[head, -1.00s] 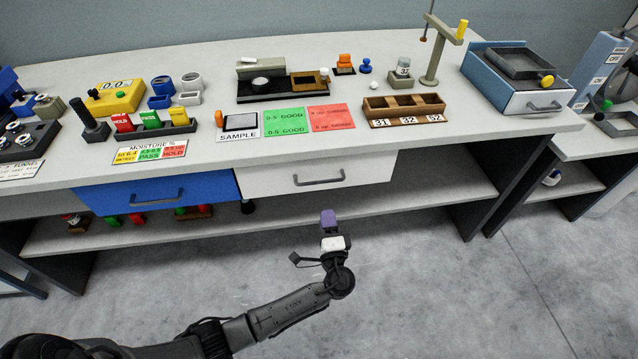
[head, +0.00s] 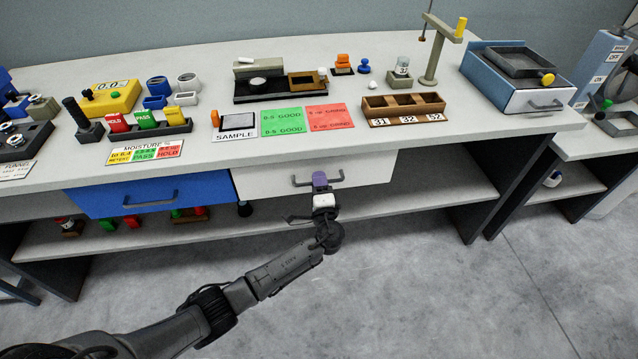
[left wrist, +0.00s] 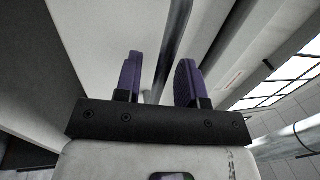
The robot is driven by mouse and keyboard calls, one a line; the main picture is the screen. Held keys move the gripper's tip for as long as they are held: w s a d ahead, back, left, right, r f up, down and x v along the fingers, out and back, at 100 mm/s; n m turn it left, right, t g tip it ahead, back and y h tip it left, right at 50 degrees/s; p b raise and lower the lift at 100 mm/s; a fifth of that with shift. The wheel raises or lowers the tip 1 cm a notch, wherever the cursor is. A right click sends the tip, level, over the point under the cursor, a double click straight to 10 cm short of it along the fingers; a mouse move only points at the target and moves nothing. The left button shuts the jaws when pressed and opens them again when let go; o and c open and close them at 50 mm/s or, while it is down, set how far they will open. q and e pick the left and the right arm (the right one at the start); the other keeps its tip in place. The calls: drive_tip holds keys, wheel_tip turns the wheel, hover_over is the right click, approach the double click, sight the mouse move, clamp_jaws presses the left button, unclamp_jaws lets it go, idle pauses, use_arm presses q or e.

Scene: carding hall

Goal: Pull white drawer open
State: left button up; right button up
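The white drawer (head: 365,178) is set under the bench top, right of the blue drawer, and looks shut. Its grey bar handle (head: 300,183) runs across the front. My left gripper (head: 320,180) is at the middle of the handle and covers part of it. In the left wrist view its two purple fingers (left wrist: 159,80) are apart. The grey handle (left wrist: 172,50) passes between them, with gaps visible on both sides. The pale drawer front (left wrist: 100,35) also shows there. My right gripper is not in view.
The blue drawer (head: 110,200) with its own handle is at the left. A lower shelf (head: 420,205) runs underneath, with several small items at left. The bench top holds a sample card (head: 236,134), a wooden tray (head: 403,108) and other tools. The floor in front is clear.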

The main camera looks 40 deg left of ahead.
use_arm(q)
clamp_jaws()
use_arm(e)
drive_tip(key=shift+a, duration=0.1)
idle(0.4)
use_arm(q)
drive_tip(key=shift+d, duration=0.1)
